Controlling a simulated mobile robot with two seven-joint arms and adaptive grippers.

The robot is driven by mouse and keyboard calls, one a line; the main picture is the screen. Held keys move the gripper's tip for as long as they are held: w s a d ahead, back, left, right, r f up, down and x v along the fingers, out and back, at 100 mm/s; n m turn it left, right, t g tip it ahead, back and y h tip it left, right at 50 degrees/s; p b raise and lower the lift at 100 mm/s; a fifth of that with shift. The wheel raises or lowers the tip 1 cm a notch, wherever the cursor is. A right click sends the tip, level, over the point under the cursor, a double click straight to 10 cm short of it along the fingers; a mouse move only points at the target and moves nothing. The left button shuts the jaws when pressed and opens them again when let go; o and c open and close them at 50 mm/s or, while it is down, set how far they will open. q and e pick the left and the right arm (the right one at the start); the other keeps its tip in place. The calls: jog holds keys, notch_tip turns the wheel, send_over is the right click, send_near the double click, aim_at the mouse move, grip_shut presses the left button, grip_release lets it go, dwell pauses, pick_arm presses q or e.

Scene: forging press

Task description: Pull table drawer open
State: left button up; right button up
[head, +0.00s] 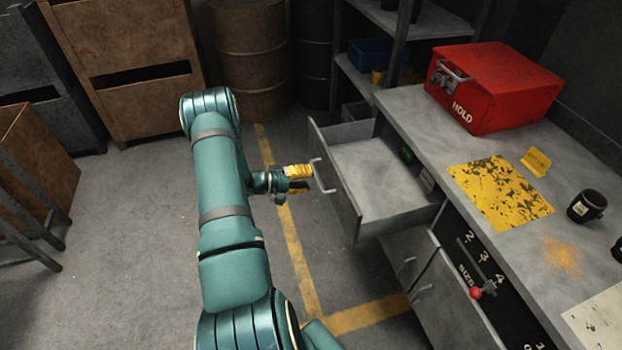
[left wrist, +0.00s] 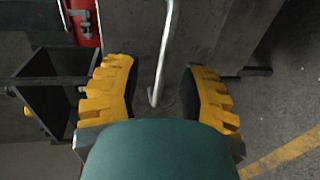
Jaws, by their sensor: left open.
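The table drawer (head: 380,178) is grey metal and stands well out from the table (head: 410,110) in the head view. Its handle (head: 322,174) is a pale bar on the drawer front. My left gripper (head: 300,179) has yellow fingers and is at the handle. In the left wrist view the handle (left wrist: 163,60) runs between the two open fingers (left wrist: 160,95), with a gap on each side. Several small items, one green, lie inside the drawer along its far side. My right gripper is not in view.
A cabinet with a red knob (head: 475,293) is below. Rusty barrels (head: 248,55) stand behind. The floor left of the drawer is clear.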

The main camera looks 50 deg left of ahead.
pick_arm(q)
jog(key=v, duration=1)
jog(key=shift+b, duration=0.45)
dwell(0.3)
jog(key=shift+s+a, duration=0.1)
dwell(0.4)
jog(key=v, duration=1.2)
jog(key=shift+f, duration=0.1)
